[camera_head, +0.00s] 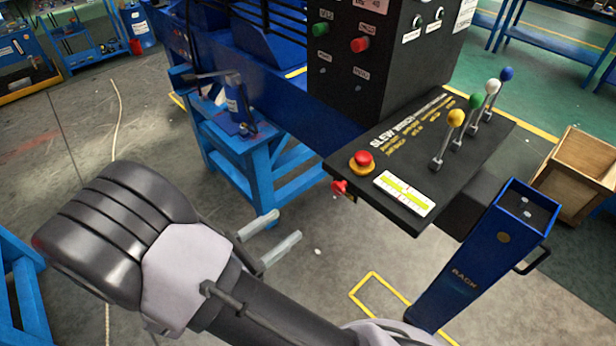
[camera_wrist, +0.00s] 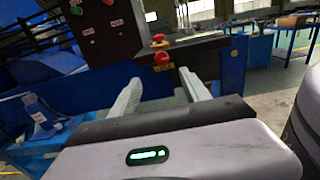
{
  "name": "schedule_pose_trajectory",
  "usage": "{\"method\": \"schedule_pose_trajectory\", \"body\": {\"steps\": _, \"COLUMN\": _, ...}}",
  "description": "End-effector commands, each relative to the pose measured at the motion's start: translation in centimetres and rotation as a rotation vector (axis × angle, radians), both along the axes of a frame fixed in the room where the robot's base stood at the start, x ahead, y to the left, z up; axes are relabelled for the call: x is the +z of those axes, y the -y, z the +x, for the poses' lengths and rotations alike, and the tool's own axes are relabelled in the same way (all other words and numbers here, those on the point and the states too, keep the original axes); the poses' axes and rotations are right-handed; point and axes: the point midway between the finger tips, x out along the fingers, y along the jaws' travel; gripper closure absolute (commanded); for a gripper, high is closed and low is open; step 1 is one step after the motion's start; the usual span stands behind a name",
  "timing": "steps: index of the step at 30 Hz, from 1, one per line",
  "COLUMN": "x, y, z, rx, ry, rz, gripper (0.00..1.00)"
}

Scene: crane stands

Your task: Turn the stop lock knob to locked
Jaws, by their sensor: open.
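The stop lock knob (camera_head: 340,187) is a small red knob on the front edge of the black control panel (camera_head: 452,165), below the red stop button (camera_head: 363,160) with its yellow collar. In the wrist view the knob (camera_wrist: 162,58) shows with a yellow plate under it, and the stop button (camera_wrist: 158,38) is above. My gripper (camera_head: 287,225) is open and empty, short of the knob and apart from it. In the wrist view the two pale fingers of my gripper (camera_wrist: 160,77) point toward the knob, which appears between them. The knob's exact turn is too small to tell.
Several ball-topped levers (camera_head: 470,120) stand on the panel. A blue post (camera_head: 485,255) stands at the right, near a wooden crate (camera_head: 580,175). A blue stand (camera_head: 265,165) with a bottle jack (camera_head: 236,100) is at the left.

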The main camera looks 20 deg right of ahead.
Motion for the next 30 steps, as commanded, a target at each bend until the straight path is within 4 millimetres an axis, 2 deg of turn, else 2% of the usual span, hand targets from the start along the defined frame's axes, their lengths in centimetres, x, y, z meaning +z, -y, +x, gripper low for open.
{"method": "schedule_pose_trajectory", "body": {"steps": 9, "x": -0.2, "y": 9.2, "z": 3.1, "rx": -0.010, "ry": 0.000, "rz": 0.003, "gripper": 0.45}}
{"method": "schedule_pose_trajectory", "body": {"steps": 15, "x": -0.2, "y": 13.2, "z": 4.6, "rx": -0.008, "ry": 0.001, "rz": 0.004, "gripper": 0.45}}
{"method": "schedule_pose_trajectory", "body": {"steps": 21, "x": -0.1, "y": 14.6, "z": 5.2, "rx": -0.005, "ry": 0.001, "rz": 0.005, "gripper": 0.45}}
{"method": "schedule_pose_trajectory", "body": {"steps": 28, "x": -0.1, "y": 14.6, "z": 5.2, "rx": -0.004, "ry": 0.001, "rz": 0.004, "gripper": 0.45}}
{"method": "schedule_pose_trajectory", "body": {"steps": 30, "x": -0.1, "y": 14.6, "z": 5.2, "rx": -0.004, "ry": 0.001, "rz": 0.004, "gripper": 0.57}}
